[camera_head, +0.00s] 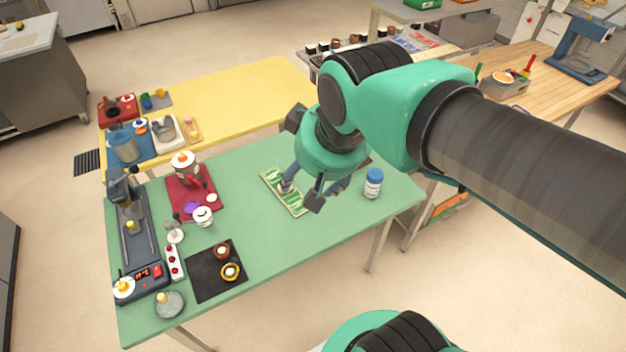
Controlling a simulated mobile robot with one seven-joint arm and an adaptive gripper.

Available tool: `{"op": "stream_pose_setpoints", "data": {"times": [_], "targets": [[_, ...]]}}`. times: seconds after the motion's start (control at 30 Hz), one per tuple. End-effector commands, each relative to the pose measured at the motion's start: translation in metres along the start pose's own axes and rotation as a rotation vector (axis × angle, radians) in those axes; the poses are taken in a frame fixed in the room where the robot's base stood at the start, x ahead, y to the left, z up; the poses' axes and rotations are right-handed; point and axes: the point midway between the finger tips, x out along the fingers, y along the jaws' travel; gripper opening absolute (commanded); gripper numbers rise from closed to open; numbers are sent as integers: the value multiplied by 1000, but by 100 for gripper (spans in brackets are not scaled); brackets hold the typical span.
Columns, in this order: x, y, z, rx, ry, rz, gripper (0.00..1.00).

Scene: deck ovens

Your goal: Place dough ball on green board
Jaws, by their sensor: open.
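The green board (272,179) is a small panel with a pale border and green and white markings, lying on the green table right of the middle. My gripper (305,189) is open and hangs over the board's right side, covering part of it. I cannot tell its height above the board. I cannot make out for sure which thing is the dough ball. A small pale round thing (212,197) lies on the red mat, but it is too small to identify. Anything between my fingers is hidden or too small to tell.
A blue-capped white jar (373,184) stands right of my gripper. The red mat (181,206) and black mat (203,289) hold small items on the left. A long grey device (138,240) lines the left edge. The table (290,240) is clear before the board.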

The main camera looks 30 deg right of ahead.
Motion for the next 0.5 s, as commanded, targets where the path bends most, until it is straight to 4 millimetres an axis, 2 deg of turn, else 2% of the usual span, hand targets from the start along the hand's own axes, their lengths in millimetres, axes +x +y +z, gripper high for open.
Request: {"op": "stream_pose_setpoints", "data": {"times": [0.1,0.2,0.5], "targets": [[-8,-2,18,1,23,-2,63],[-11,-3,27,1,32,-4,63],[-12,-3,33,2,36,-5,63]]}}
